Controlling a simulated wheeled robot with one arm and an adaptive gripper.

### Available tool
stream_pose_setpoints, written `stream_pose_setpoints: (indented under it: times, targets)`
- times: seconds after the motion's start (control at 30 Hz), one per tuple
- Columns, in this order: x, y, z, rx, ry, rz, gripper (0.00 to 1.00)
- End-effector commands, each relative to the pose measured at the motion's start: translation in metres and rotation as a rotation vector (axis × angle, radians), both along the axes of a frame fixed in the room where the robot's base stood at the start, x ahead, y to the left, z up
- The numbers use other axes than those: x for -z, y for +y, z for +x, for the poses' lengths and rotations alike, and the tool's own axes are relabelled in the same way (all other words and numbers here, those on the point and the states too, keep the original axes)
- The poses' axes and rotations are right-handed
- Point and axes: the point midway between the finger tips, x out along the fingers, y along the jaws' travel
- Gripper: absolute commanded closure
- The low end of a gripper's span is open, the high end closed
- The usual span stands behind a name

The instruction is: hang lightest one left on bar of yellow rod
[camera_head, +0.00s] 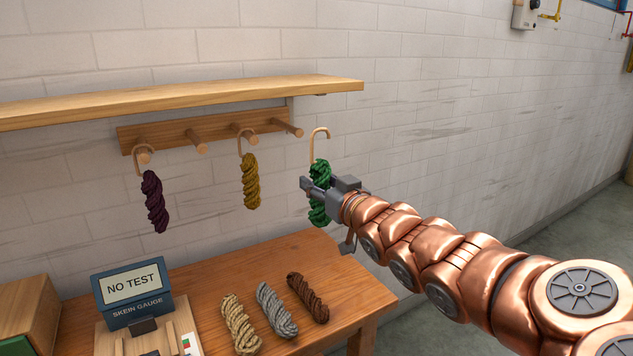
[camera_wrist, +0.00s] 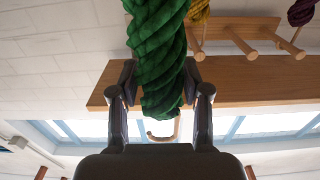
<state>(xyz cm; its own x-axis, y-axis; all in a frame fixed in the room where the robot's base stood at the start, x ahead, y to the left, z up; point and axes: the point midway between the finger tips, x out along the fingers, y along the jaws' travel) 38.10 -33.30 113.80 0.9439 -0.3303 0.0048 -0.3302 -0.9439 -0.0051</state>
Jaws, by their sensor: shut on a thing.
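My gripper (camera_head: 318,190) is shut on a green skein (camera_head: 319,207), holding it upright in the air right of the peg rack (camera_head: 222,127). The green skein also fills the top centre of the wrist view (camera_wrist: 158,45), between my fingers. Its tan hook (camera_head: 314,145) stands up beside the rightmost peg (camera_head: 290,127), apart from it in the picture. A yellow skein (camera_head: 250,181) hangs by a hook from another peg, left of the bare rightmost one. A dark purple skein (camera_head: 155,202) hangs from the leftmost peg. The peg between them is bare.
A cream skein (camera_head: 240,324), a grey skein (camera_head: 276,309) and a brown skein (camera_head: 308,298) lie on the wooden table (camera_head: 250,265). A skein gauge (camera_head: 133,293) reads "NO TEST". A wooden shelf (camera_head: 200,94) juts out above the rack.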

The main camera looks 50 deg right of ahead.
Motion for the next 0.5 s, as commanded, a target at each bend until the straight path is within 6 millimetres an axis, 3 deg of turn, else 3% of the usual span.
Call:
stream_pose_setpoints:
  times: [0.5]
  targets:
    - [0.003, 0.009, -0.028, 0.005, 0.008, -0.007, 0.85]
